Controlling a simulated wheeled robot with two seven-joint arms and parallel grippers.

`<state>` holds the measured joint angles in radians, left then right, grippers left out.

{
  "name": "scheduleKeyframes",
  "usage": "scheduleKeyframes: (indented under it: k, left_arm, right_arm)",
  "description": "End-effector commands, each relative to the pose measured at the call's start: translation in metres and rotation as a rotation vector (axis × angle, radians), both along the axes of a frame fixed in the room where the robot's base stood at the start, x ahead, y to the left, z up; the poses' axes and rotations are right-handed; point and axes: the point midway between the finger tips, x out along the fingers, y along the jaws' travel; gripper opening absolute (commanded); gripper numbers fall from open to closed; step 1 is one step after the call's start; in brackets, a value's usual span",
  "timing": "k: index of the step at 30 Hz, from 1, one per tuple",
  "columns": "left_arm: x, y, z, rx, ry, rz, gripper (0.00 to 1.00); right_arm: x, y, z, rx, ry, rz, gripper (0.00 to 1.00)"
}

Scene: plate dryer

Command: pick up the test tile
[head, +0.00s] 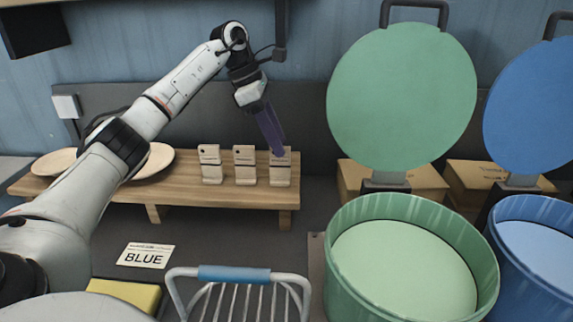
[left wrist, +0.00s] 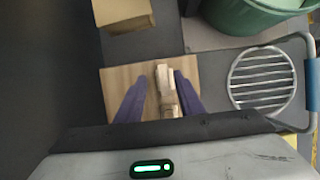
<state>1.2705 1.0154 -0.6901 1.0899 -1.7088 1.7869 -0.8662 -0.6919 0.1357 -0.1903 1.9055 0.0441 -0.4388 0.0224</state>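Several small pale tiles stand upright in a row on the wooden bench (head: 225,196): a left tile (head: 210,165), a middle tile (head: 244,165) and a right tile (head: 280,171). Which one is the test tile I cannot tell. My left gripper (head: 277,152) points down at the right tile, its purple fingers covering part of the tile's top. In the left wrist view the fingers of my left gripper (left wrist: 160,90) are spread, with a tile (left wrist: 163,78) between them, nearer the right finger. Contact is not clear. My right gripper is out of view.
Plates (head: 153,162) lie at the bench's left end. A green bin (head: 345,262) and a blue bin (head: 507,235) stand right with raised lids. A wire basket with a blue handle (head: 234,274), a "BLUE" card (head: 145,256) and a yellow block (head: 130,292) are in front.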

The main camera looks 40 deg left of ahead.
Motion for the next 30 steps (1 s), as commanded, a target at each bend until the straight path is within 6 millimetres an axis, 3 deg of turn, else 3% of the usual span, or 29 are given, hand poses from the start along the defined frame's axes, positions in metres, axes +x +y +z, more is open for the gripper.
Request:
scheduleKeyframes:
  k: [7,15,24,26,30]
  left_arm:
    - [0.003,-0.007,-0.021,0.0,0.002,-0.002,0.34]
    - [0.007,-0.02,-0.056,-0.002,0.001,-0.001,0.34]
    - [0.009,-0.022,-0.062,-0.002,-0.001,0.0,0.34]
    - [0.009,-0.022,-0.062,-0.002,-0.001,0.0,0.28]
    - [0.009,-0.022,-0.062,-0.002,-0.001,0.0,0.04]
  right_arm:
    - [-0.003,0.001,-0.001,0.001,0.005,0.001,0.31]
    - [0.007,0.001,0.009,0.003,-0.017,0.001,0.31]
    - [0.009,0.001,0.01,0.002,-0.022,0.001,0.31]
    - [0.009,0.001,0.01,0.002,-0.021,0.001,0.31]
    - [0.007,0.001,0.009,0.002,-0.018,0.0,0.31]
